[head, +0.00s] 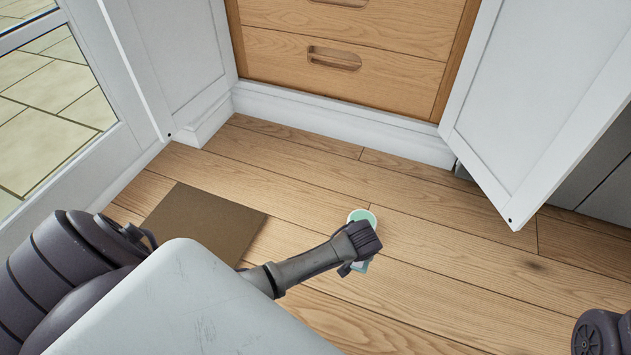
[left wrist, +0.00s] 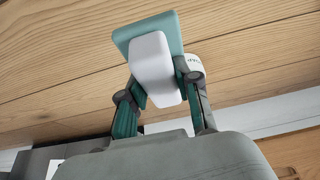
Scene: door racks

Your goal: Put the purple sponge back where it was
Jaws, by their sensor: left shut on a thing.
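No purple sponge shows in either view. My left gripper (head: 358,246) is above the wooden floor in the head view. In the left wrist view its two fingers (left wrist: 160,85) are closed on a block with a white part (left wrist: 153,62) and a teal slab (left wrist: 146,32). A bit of teal (head: 361,265) shows below the gripper in the head view. A round pale-green and white thing (head: 362,215) shows just beyond the gripper. A white piece with partly hidden lettering (left wrist: 193,62) sits behind one finger. I cannot tell whether it belongs to the held block. My right gripper is not in view.
A wooden drawer unit (head: 345,75) stands ahead above a white plinth (head: 340,125). An open white cabinet door (head: 545,95) juts out at right; another white door panel (head: 180,50) is at left. A brown mat (head: 205,222) lies left of the gripper. The floor (head: 450,265) at right is clear.

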